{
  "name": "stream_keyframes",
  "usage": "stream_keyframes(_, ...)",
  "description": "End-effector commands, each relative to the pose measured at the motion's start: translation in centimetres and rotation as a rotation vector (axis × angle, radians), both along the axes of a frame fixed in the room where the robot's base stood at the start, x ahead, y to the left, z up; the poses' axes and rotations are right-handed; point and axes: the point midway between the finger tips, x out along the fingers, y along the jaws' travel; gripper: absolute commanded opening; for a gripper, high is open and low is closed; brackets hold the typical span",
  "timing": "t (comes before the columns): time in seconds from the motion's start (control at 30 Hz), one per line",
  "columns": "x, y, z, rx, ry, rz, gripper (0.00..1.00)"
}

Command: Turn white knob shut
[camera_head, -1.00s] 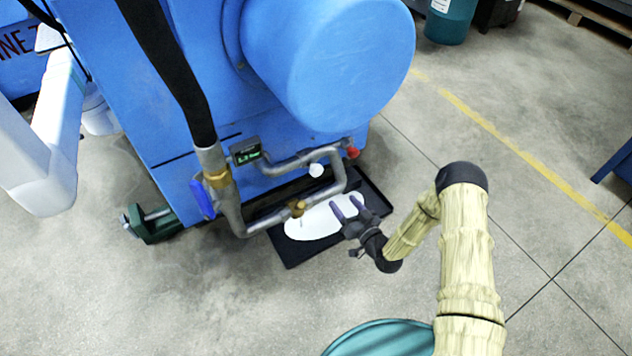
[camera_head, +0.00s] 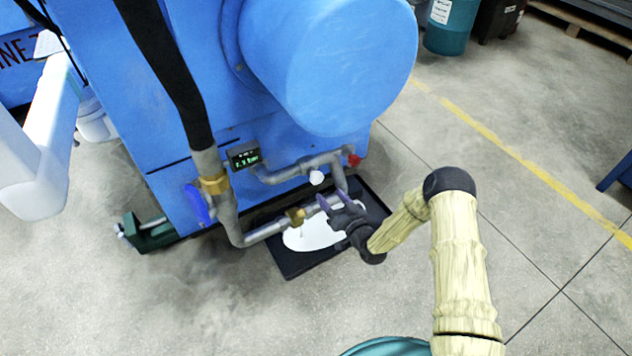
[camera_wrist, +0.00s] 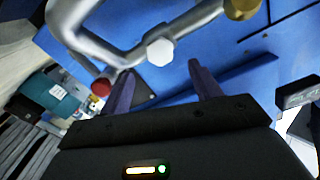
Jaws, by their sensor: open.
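The white knob (camera_head: 317,178) sits on the grey pipe (camera_head: 285,174) at the front of the blue machine. In the wrist view the white knob (camera_wrist: 160,51) looks roughly six-sided and lies beyond the fingertips, between them across the picture. My gripper (camera_head: 333,200) is open and empty, just below and right of the knob in the head view. It also shows in the wrist view (camera_wrist: 160,75), with its two purple fingers apart on either side of the knob's line. No contact with the knob shows.
A red knob (camera_head: 354,160) is to the right and a blue handle (camera_head: 197,204) to the left. A brass fitting (camera_head: 296,216) is on the lower pipe. A black tray (camera_head: 292,266) with white liquid lies below.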

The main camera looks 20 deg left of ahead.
Motion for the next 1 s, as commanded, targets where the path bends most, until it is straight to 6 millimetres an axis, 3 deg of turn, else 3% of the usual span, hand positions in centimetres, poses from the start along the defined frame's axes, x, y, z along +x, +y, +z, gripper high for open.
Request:
stream_keyframes(0.5, 5.7, 6.8, -0.3, 0.001, -0.002, 0.000, 0.63)
stream_keyframes(0.93, 6.6, 7.7, 0.0, 0.000, 0.002, -0.001, 0.63)
stream_keyframes(1.0, 6.6, 7.7, 0.0, 0.000, 0.001, 0.000, 0.51)
